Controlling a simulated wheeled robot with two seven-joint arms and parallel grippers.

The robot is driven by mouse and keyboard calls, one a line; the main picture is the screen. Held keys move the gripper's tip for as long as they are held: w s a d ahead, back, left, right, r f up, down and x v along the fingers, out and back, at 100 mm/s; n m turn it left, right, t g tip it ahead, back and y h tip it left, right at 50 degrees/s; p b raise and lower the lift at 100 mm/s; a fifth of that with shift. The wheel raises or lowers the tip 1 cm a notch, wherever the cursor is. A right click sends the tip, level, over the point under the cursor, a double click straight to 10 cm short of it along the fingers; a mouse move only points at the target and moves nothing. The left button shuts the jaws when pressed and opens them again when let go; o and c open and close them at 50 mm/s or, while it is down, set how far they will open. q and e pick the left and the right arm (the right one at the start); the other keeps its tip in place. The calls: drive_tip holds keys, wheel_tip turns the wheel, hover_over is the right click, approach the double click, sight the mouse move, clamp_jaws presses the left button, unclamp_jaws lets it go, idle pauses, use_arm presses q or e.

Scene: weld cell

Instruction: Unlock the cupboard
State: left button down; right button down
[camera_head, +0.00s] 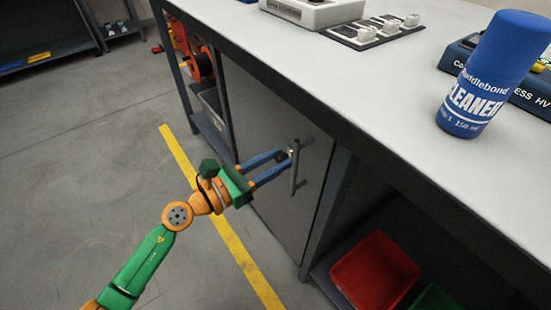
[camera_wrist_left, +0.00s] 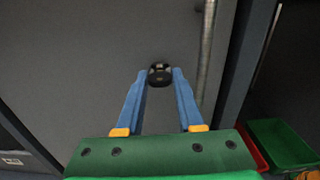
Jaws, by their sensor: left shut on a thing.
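The grey cupboard door (camera_head: 262,130) under the bench is closed, with an upright bar handle (camera_head: 295,167) near its right edge. My left gripper (camera_head: 285,163) reaches in from the left at the door, beside the handle. In the left wrist view its two blue fingertips (camera_wrist_left: 160,76) are shut on a small dark round piece (camera_wrist_left: 160,73), which looks like a key head at the lock. The fingers hide its sides, and the keyhole itself does not show. The handle (camera_wrist_left: 207,50) stands just right of the fingers, apart from them. My right gripper is not in view.
The bench top (camera_head: 400,90) overhangs the door and holds a blue cleaner can (camera_head: 490,75) and a panel with several knobs (camera_head: 375,30). A red bin (camera_head: 375,270) sits on the lower shelf right of the door. The floor to the left is clear, with a yellow line (camera_head: 220,220).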

use_arm(q)
drive_tip(key=n+p, duration=0.3)
drive_tip(key=n, duration=0.1)
drive_tip(key=shift+r+n, duration=0.1)
drive_tip(key=shift+n, duration=0.3)
drive_tip(key=n+p, duration=0.2)
drive_tip(key=n, duration=0.3)
drive_tip(key=shift+p, duration=0.4)
drive_tip(key=shift+n+p, duration=1.6)
drive_tip(key=shift+n, duration=2.3)
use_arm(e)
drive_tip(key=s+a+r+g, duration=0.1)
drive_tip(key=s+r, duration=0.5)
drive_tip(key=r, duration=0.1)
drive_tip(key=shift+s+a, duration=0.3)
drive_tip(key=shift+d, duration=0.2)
use_arm(q)
drive_tip(key=c, duration=0.5)
unclamp_jaws()
drive_tip(key=shift+c, duration=0.2)
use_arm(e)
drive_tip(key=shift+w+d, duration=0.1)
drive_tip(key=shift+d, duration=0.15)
